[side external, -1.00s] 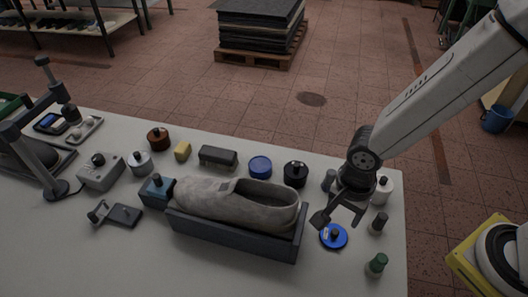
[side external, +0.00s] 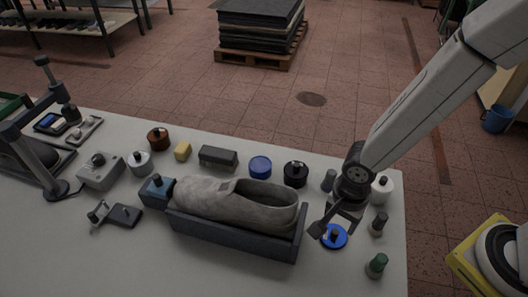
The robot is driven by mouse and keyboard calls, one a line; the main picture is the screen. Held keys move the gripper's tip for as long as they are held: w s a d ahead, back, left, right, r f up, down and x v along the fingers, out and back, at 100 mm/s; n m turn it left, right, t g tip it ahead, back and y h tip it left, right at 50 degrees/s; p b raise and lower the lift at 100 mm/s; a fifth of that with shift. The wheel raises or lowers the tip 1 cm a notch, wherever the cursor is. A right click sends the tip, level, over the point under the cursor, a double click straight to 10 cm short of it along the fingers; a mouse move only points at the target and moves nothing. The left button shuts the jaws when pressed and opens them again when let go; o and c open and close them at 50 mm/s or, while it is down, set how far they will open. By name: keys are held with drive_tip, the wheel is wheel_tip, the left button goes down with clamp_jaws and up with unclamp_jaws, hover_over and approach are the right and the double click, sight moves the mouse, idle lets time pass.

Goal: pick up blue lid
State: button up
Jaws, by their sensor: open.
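The blue lid (side external: 340,241) lies flat on the table near its right end. It is a round disc with a dark knob in the middle. My gripper (side external: 334,226) is open and low over the lid, pointing down at it. One finger shows at the lid's left edge and the other side is close behind the knob. I cannot tell whether the fingers touch the lid. Part of the lid's back is hidden by my gripper. A blue round container (side external: 260,167) stands further back on the table.
A black pot (side external: 295,174), a white bottle (side external: 382,189), a grey bottle (side external: 378,223) and a green-capped bottle (side external: 376,265) stand around.

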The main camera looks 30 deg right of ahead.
sight(335, 231)
drive_tip(key=shift+w+f, duration=0.1)
drive_tip(key=shift+f, duration=2.15)
clamp_jaws()
